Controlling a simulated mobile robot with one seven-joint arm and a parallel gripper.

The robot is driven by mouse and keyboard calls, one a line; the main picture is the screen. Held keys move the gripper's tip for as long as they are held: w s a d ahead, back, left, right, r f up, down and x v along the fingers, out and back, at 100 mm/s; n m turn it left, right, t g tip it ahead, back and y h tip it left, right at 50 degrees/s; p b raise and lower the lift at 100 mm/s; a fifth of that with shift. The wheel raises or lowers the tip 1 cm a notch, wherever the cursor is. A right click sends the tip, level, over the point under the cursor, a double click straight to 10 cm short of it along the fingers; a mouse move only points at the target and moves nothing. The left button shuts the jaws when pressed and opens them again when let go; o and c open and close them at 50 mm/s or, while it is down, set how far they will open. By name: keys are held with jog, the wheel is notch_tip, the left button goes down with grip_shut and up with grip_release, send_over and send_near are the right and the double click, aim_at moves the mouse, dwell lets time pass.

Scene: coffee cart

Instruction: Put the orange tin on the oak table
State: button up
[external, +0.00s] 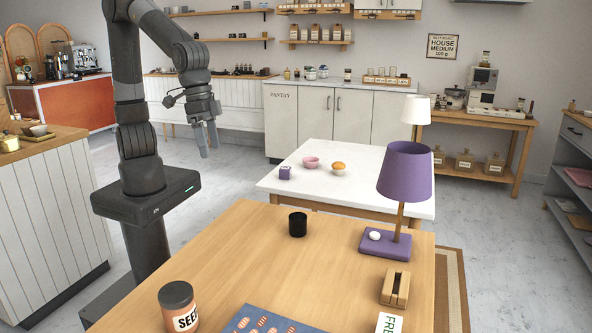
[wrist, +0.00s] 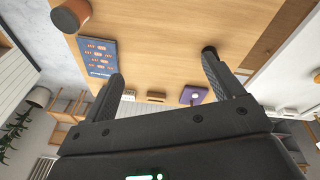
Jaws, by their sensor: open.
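An orange tin (external: 180,309) with a dark lid and a white label reading "SEED" stands upright at the near left of the oak table (external: 330,265). In the wrist view the tin (wrist: 70,15) shows at the upper left, on the wooden top (wrist: 160,45). My gripper (external: 208,150) is raised in the air behind the table's far left side, well apart from the tin. In the wrist view its two fingers (wrist: 162,64) are spread with nothing held between them.
On the oak table are a black cup (external: 298,224), a purple lamp (external: 404,172), a wooden block (external: 395,288) and a blue printed sheet (external: 262,321). A white table (external: 300,186) behind holds a purple box, a pink bowl and an orange-topped bowl. The oak table's middle is clear.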

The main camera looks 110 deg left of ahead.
jog(key=s+a+r+m+t, duration=0.1)
jog(key=s+a+r+m, duration=0.1)
jog(key=s+a, duration=0.4)
jog(key=s+a+r+m+t, duration=0.2)
jog(key=s+a, duration=0.4)
jog(key=s, duration=0.3)
jog(key=shift+s+a+r+y, duration=0.15)
jog(key=shift+a+r+y, duration=0.15)
jog(key=shift+r, duration=0.2)
